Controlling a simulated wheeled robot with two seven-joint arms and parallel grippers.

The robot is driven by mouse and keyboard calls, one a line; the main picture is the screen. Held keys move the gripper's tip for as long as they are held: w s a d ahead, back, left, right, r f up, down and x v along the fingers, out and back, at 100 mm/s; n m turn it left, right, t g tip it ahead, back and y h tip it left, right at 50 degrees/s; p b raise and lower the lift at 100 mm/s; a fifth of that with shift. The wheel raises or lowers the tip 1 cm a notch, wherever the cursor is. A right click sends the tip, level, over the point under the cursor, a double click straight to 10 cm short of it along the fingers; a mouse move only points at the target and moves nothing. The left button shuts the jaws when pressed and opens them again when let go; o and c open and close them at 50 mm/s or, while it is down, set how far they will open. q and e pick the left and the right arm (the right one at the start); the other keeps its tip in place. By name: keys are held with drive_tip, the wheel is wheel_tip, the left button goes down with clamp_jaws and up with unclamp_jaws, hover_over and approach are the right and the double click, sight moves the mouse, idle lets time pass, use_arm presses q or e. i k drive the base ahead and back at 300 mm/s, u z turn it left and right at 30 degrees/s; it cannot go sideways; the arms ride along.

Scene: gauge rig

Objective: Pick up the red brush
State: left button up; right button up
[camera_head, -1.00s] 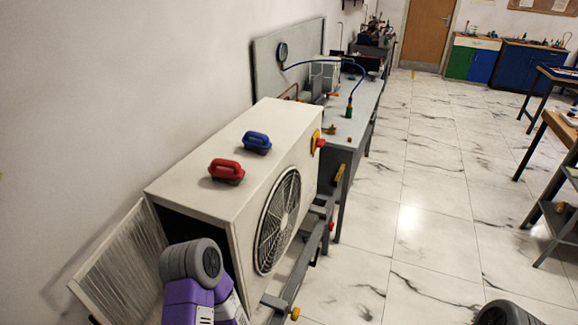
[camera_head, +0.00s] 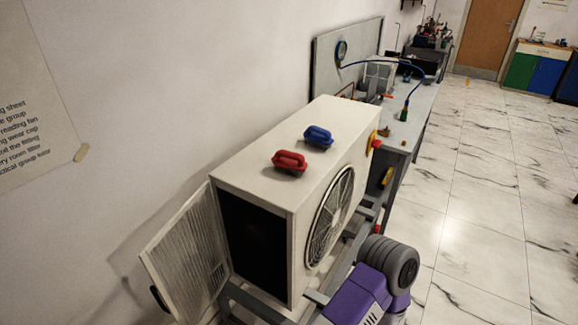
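The red brush (camera_head: 290,162) lies on the flat top of the white fan unit (camera_head: 250,182), near its left front part. It has a red handle over a darker base. A blue brush (camera_head: 318,137) lies just behind it and to the right, apart from it. Neither of my grippers is in view. A purple and grey link of one of my arms shows at the bottom, right of the unit; I cannot tell which arm. Nothing touches the red brush.
A filter panel (camera_head: 187,262) stands open at the unit's left, beside a dark opening. The unit sits on a grey frame with a round fan grille (camera_head: 331,215). A grey workbench (camera_head: 408,128) with a blue hose stands behind. Tiled floor (camera_head: 480,215) at right is clear.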

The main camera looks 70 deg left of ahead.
sight(284, 160)
drive_tip(key=k, duration=0.2)
drive_tip(key=u, duration=1.1)
